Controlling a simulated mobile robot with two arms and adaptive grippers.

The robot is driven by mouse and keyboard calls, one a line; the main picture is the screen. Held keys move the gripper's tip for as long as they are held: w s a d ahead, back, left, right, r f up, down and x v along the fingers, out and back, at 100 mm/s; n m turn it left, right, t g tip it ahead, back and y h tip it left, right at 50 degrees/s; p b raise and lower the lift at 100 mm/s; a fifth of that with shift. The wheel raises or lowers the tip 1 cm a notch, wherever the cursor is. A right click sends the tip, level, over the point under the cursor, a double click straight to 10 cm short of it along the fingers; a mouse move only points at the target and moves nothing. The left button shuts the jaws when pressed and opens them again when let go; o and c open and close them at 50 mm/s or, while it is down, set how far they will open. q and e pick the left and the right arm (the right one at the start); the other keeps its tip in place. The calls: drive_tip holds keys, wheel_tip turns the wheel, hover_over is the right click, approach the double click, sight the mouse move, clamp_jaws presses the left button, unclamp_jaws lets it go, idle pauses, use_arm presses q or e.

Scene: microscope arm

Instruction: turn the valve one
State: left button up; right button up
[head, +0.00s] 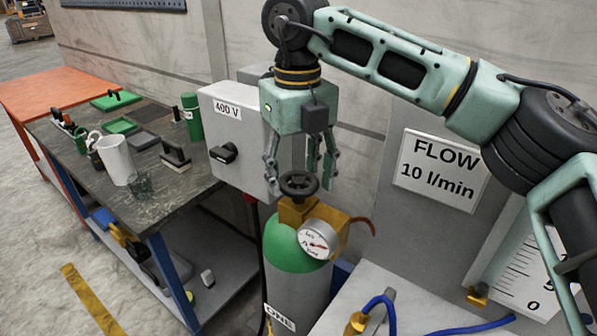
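A gas cylinder with a green shoulder (290,248) and grey body stands upright in the middle of the head view. Its label (281,317) reads ONE. On top is a black handwheel valve (299,186) above a brass fitting, with a round pressure gauge (317,239) in front. My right gripper (301,184) points down over the valve with its fingers open. In the picture the fingertips lie on either side of the handwheel; I cannot tell whether they touch it. My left gripper is out of view.
A grey 400 V box (238,135) with a black switch stands close on the left. A workbench (165,203) with a mug, glass and tools is further left. A FLOW 10 l/min sign (441,170) is on the right, with blue hoses (376,301) below.

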sight(298, 181)
drive_tip(key=shift+o, duration=1.1)
drive_tip(key=shift+r, duration=0.1)
wheel_tip(298, 181, up, 12)
